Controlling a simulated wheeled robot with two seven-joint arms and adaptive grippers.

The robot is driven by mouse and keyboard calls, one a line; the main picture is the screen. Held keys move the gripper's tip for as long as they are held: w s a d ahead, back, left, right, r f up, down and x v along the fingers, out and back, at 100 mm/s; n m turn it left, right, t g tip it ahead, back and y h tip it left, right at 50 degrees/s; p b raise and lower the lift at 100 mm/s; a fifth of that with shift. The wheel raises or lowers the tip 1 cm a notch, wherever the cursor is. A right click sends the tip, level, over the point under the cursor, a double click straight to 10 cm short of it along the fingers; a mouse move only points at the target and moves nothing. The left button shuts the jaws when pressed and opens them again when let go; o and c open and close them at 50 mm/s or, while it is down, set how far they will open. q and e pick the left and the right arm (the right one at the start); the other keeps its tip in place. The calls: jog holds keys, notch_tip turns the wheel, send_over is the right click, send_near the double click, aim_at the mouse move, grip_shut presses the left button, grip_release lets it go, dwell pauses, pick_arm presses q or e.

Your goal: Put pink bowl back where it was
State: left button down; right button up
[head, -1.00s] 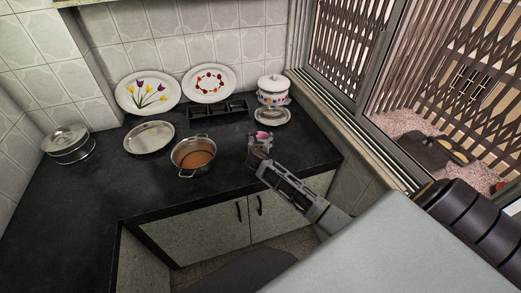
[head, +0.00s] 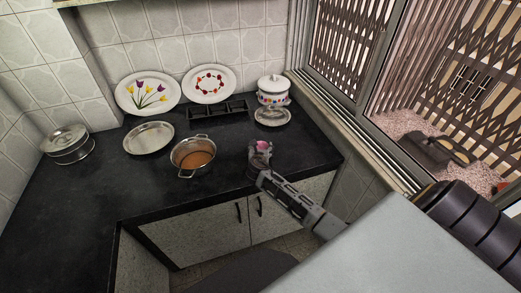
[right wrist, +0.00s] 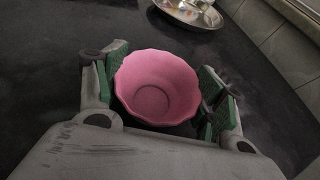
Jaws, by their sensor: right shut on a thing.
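The pink bowl (right wrist: 157,88) has a scalloped rim and sits upright between the green-padded fingers of my right gripper (right wrist: 160,92) in the right wrist view. The gripper is shut on it from both sides. In the head view the bowl (head: 264,146) is small and partly hidden by my right gripper (head: 260,156), over the front right part of the black counter (head: 225,193). I cannot tell whether its base touches the counter. My left gripper is not in view.
A steel pot with orange-brown contents (head: 193,155) stands left of the bowl. A steel plate (head: 272,116) lies behind it, near a lidded white pot (head: 272,90) and a black rack (head: 218,111). A window ledge (head: 350,136) bounds the right.

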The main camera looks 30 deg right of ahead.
jog(key=shift+f, duration=0.15)
jog(key=o, duration=1)
jog(key=shift+o, duration=0.2)
jog(key=shift+s+a, duration=0.15)
jog(key=shift+s, duration=0.05)
jog(key=shift+p+v, duration=0.3)
jog(key=shift+v, duration=5.5)
